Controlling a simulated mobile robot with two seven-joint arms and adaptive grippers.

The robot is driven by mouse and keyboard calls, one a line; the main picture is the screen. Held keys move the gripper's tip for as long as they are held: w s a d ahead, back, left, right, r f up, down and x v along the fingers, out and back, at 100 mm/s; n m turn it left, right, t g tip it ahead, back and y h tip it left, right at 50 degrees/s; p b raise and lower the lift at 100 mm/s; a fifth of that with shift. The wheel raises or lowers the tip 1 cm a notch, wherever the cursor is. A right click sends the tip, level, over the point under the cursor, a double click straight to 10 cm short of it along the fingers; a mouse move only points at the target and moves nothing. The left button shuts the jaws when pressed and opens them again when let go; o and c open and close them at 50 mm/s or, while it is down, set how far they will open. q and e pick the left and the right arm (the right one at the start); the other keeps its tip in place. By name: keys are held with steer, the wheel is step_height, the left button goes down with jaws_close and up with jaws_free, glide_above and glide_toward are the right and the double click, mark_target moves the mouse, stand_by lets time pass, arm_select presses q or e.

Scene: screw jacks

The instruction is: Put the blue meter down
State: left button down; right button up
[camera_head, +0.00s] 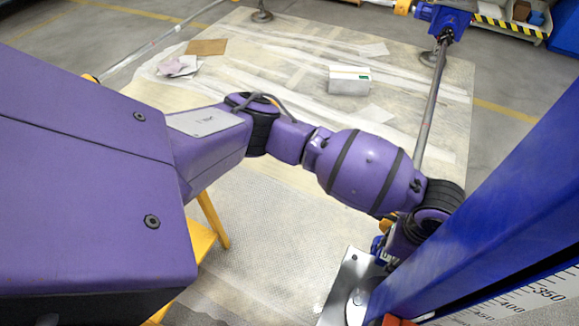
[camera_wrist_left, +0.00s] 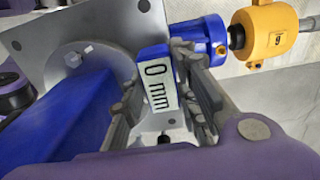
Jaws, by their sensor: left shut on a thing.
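The blue meter (camera_wrist_left: 153,86) shows in the left wrist view, with a pale display that reads "0 mm". My left gripper (camera_wrist_left: 162,75) is shut on it, one grey finger on each side. In the head view my left gripper (camera_head: 394,252) is low at the right, mostly hidden by its own wrist and a large blue column. I cannot make out the meter there. Behind the meter in the wrist view are a blue gearbox (camera_wrist_left: 205,37) and a yellow coupling (camera_wrist_left: 268,32) on a shaft. My right gripper is not in view.
A blue column (camera_head: 490,185) with a millimetre scale (camera_head: 530,297) stands close to the left gripper. A metal plate (camera_head: 345,283) is beside it. A long shaft (camera_head: 430,110) runs to another blue jack (camera_head: 447,20).

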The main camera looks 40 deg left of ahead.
arm_select(q)
steer(key=shift+f, duration=0.75)
steer(key=shift+f, duration=0.5)
steer(key=c, duration=1.4)
jaws_free()
steer(key=shift+f, duration=0.1)
